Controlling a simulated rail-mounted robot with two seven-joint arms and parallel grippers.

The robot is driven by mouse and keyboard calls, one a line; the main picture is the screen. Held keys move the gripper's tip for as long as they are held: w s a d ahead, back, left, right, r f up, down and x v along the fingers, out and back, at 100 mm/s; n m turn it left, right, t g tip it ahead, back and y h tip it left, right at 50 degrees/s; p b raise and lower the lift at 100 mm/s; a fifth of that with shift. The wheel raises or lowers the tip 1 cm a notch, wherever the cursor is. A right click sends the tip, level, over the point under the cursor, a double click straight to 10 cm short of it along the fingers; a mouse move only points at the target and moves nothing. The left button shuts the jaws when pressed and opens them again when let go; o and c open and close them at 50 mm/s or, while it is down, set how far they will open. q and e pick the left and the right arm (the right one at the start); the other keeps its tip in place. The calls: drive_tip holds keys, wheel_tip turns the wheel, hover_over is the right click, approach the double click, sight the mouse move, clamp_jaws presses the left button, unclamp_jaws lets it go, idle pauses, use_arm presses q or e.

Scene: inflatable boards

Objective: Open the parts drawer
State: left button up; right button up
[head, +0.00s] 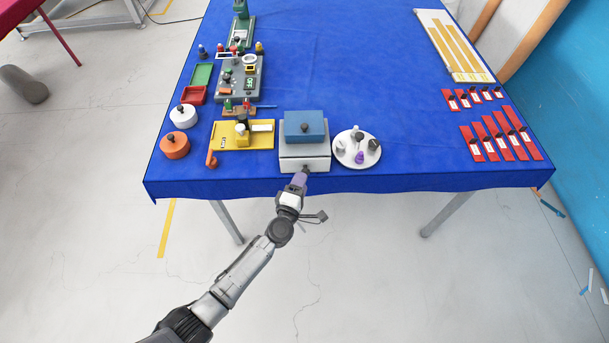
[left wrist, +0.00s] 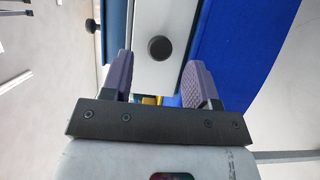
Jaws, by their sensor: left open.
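The parts drawer unit (head: 305,158) is a small white box near the front edge of the blue-covered table, with a blue block (head: 304,127) on top. In the left wrist view its white front (left wrist: 160,14) carries a round dark knob (left wrist: 160,47). My left gripper (head: 302,178) is at the box's front. In the left wrist view my left gripper's purple fingers (left wrist: 162,80) are open, one on each side of the knob in the picture, with no visible contact. The drawer looks shut. My right gripper does not show.
A round white tray (head: 346,160) with knobbed pieces stands just right of the box. A yellow fixture (head: 260,141) stands just left. Red cards (head: 497,147) lie at the right. The middle of the blue table (head: 365,60) is clear.

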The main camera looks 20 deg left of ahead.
use_arm(q)
drive_tip(key=shift+w+b, duration=0.4)
drive_tip(key=shift+w, duration=1.55)
clamp_jaws()
